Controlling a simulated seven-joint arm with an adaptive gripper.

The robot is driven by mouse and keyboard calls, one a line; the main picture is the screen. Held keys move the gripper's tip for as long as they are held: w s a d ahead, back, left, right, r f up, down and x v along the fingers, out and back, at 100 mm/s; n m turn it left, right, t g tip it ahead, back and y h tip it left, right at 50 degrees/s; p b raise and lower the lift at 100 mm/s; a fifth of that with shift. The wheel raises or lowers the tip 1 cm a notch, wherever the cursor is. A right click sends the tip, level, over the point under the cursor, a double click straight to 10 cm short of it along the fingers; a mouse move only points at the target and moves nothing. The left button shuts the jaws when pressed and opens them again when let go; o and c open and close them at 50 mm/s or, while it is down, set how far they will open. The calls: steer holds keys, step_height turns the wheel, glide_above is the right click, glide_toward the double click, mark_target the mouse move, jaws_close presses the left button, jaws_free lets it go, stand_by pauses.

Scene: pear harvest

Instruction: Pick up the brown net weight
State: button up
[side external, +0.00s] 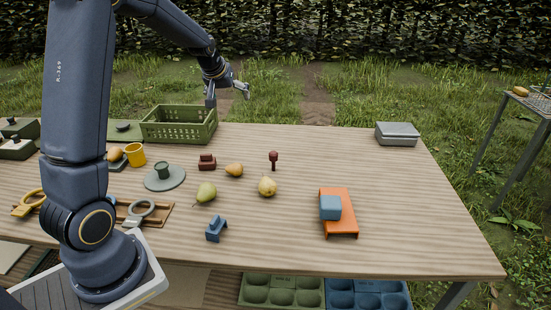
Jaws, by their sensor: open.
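A small dark reddish-brown block with a raised top (207,163), which looks like the brown net weight, sits on the table left of the middle, behind the green pear. A dark red-brown upright peg with a wider head (273,160) stands to its right; I cannot tell for certain which of the two is the net weight. My gripper (228,97) is open and appears empty, high above the table's back edge near the green crate. It is well above and behind both brown things and touches neither.
A green crate (180,136) stands at the back left. Pears (234,170), (267,187), (206,193) and a blue block (216,229) lie around the brown things. An orange stand (340,212) holds a light-blue block (330,207). A grey box (397,133) is back right. The right side is mostly clear.

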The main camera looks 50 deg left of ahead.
steer(key=s+a+f+n+g, duration=0.1)
steer(key=s+a+f+g, duration=0.15)
steer(key=a+f, duration=0.65)
steer(key=n, duration=0.1)
glide_toward(207, 159)
steer(key=shift+g, duration=0.35)
steer(key=x, duration=0.3)
steer(key=w+x, duration=0.1)
steer(key=x, duration=0.2)
steer(key=shift+w+a+r, duration=0.1)
steer(key=shift+r, duration=0.1)
steer(key=x, duration=0.6)
steer(key=shift+a+r, duration=0.15)
steer(key=shift+a, duration=0.2)
steer(key=c, duration=1.5)
steer(key=shift+r, duration=0.1)
